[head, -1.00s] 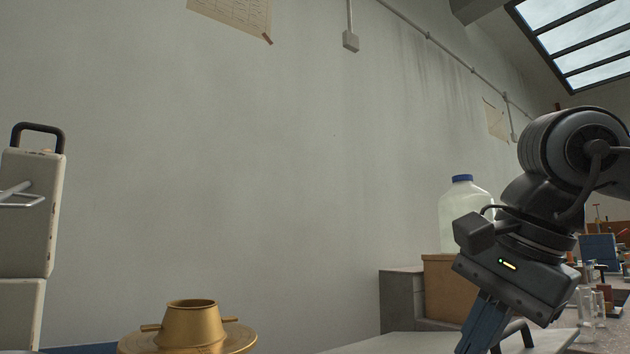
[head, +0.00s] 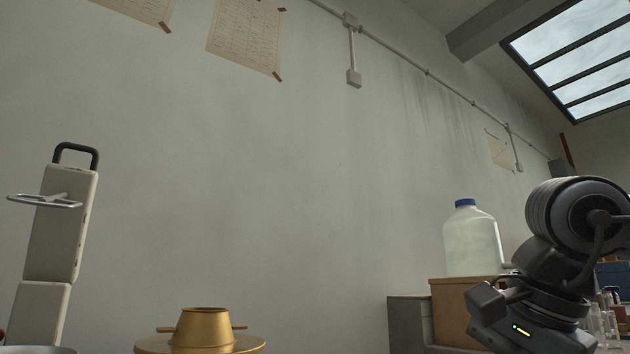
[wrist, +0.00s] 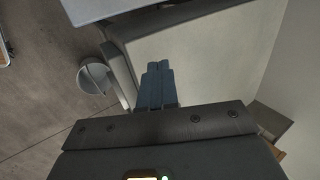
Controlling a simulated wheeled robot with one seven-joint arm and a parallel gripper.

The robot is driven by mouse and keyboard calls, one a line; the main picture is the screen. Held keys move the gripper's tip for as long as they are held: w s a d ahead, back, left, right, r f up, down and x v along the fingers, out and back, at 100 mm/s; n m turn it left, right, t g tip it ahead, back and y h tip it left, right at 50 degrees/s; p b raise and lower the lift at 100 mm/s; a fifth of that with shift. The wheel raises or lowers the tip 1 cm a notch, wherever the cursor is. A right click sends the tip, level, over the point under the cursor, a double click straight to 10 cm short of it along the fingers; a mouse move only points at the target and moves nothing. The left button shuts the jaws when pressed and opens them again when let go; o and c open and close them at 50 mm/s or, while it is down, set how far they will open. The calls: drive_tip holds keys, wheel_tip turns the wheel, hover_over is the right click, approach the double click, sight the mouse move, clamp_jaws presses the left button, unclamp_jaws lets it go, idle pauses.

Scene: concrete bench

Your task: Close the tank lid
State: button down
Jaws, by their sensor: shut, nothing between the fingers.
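My gripper shows in the wrist view (wrist: 157,72), with its two blue-grey fingers shut together and nothing between them. A large pale flat panel (wrist: 205,48) lies beyond and to the right of the fingertips. It may be the tank lid or a tank side; I cannot tell which, nor whether the fingers touch it. In the head view only the dark body of my gripper shows at the lower right; its fingers are below the frame. No tank or lid can be made out clearly in the head view now.
A clear bottle with a blue cap (head: 470,240) stands on a brown box (head: 450,310). A brass pot (head: 205,328) sits at the bottom. A white stacked unit with a black handle (head: 60,225) is at left. A white bucket (wrist: 95,80) stands on the floor.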

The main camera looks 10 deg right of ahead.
drive_tip(key=s+d+f+p+v, duration=0.1)
drive_tip(key=p+v, duration=0.3)
drive_tip(key=v, duration=0.8)
drive_tip(key=shift+s+p, duration=0.4)
drive_tip(key=shift+s, duration=0.2)
